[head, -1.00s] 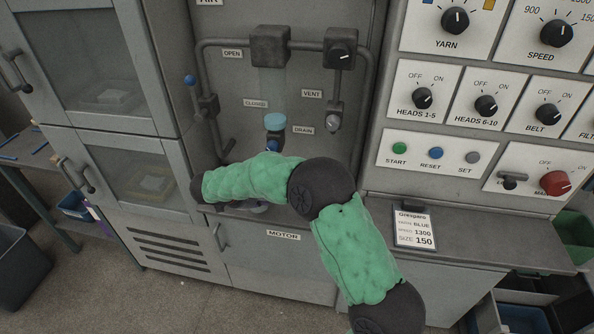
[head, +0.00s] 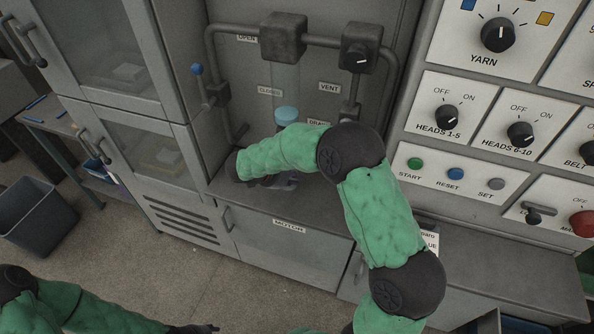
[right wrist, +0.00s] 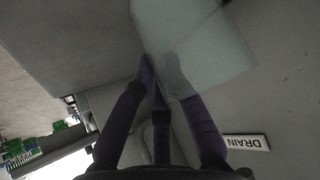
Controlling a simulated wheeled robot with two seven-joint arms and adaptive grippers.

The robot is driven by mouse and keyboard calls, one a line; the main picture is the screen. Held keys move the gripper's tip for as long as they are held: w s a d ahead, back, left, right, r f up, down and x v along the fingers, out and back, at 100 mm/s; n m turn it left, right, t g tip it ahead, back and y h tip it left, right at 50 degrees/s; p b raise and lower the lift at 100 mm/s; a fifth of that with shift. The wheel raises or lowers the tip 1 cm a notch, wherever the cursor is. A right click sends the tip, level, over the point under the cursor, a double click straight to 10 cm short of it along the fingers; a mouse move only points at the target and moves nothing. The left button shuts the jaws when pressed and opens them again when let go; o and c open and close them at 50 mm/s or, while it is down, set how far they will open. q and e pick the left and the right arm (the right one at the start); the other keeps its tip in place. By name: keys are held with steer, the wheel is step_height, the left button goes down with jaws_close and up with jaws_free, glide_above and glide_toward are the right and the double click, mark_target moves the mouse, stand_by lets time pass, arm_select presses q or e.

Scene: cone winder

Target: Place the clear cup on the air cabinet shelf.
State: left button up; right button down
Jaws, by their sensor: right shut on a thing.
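The clear cup (right wrist: 208,50) is a see-through, pale grey piece in the right wrist view, with my right gripper's (right wrist: 165,78) dark purple fingers shut on it. The air cabinet shelf (head: 325,212) is the grey ledge at the bottom of the recess. My left gripper (head: 200,329) shows only partly at the bottom edge, away from the cabinet.
Pipes, a dark block (head: 284,37) and a vent knob (head: 361,47) sit above my arm. A lever with a blue knob (head: 197,69) is on the left. The DRAIN label (right wrist: 247,142) shows near the gripper.

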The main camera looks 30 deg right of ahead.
steer(key=shift+s, duration=0.1)
steer(key=shift+f, duration=0.15)
steer(key=c, duration=1.3)
jaws_free()
